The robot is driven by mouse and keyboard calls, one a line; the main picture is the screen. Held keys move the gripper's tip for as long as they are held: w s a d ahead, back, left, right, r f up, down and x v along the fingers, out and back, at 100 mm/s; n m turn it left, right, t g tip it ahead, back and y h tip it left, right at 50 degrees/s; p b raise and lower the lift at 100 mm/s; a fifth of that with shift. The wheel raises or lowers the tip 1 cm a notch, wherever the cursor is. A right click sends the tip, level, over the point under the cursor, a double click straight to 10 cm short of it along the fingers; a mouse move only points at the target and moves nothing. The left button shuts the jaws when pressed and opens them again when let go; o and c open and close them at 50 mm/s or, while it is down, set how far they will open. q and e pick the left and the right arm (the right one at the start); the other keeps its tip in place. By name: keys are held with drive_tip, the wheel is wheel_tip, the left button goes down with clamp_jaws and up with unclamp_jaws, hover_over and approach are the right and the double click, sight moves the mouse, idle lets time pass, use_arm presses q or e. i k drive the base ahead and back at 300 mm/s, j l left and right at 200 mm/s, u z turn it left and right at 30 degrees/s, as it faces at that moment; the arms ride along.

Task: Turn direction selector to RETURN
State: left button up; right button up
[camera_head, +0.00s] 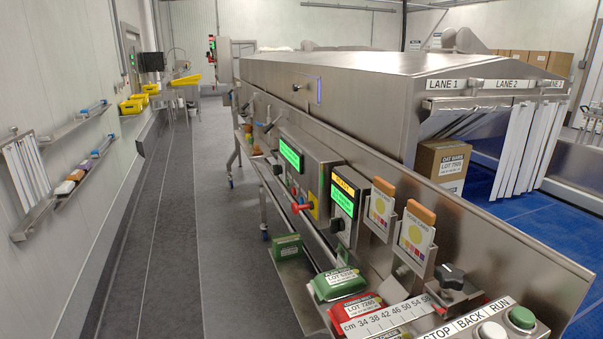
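A steel conveyor tunnel machine (350,80) runs away from me, with controls along its near side. A black rotary knob (451,277) sits on the panel at the lower right. A smaller black knob (338,225) sits below a display with an orange header and a green screen (344,196). A red handle (300,207) stands out by a yellow plate (313,205). No RETURN marking is readable, so I cannot tell which control is the direction selector or its setting. Neither of my grippers is in view.
A STOP, BACK, RUN strip (468,320) has a white button (491,330) and green button (521,318) beside it. Green packs (338,283) and a red pack (355,309) lie on the front shelf. A carton (442,166) is at the tunnel mouth. The left aisle (155,235) is clear.

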sight(277, 168)
drive_tip(key=i+j, duration=0.15)
drive_tip(key=j, duration=0.2)
drive_tip(key=i+j+z, duration=0.1)
drive_tip(key=j, duration=0.2)
drive_tip(key=i+j+z, duration=0.15)
drive_tip(key=i+j, duration=0.2)
drive_tip(key=i+j+z, duration=0.15)
drive_tip(key=i+j, duration=0.15)
drive_tip(key=j, duration=0.2)
